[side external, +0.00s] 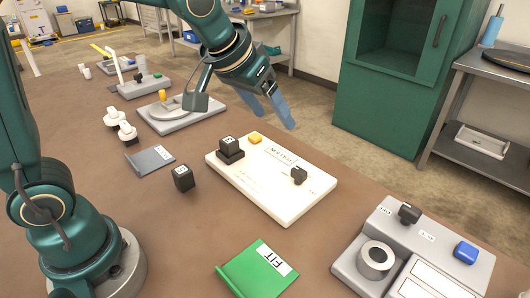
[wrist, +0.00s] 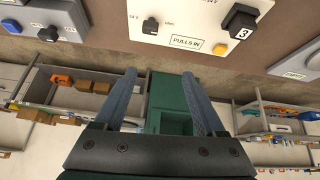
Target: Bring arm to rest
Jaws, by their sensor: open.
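My gripper (side external: 279,111) is open and empty, raised in the air past the far edge of the white board (side external: 262,199). In the wrist view its two blue fingers (wrist: 157,100) stand apart with nothing between them. The board lies on the brown table (side external: 200,209). It carries a dark block on a dark base (side external: 230,150), a yellow button (side external: 255,138) and a small black knob (side external: 299,175). In the wrist view the board (wrist: 190,18) is at the top, with the numbered dark block (wrist: 241,22) at its right.
A dark cube (side external: 183,178), a grey plate (side external: 150,160) and a green folder-like piece (side external: 257,270) lie on the table. A grey station with a ring (side external: 376,259) and blue button stands at front right. A green cabinet (side external: 384,120) and a metal shelf (side external: 497,69) stand beyond the table.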

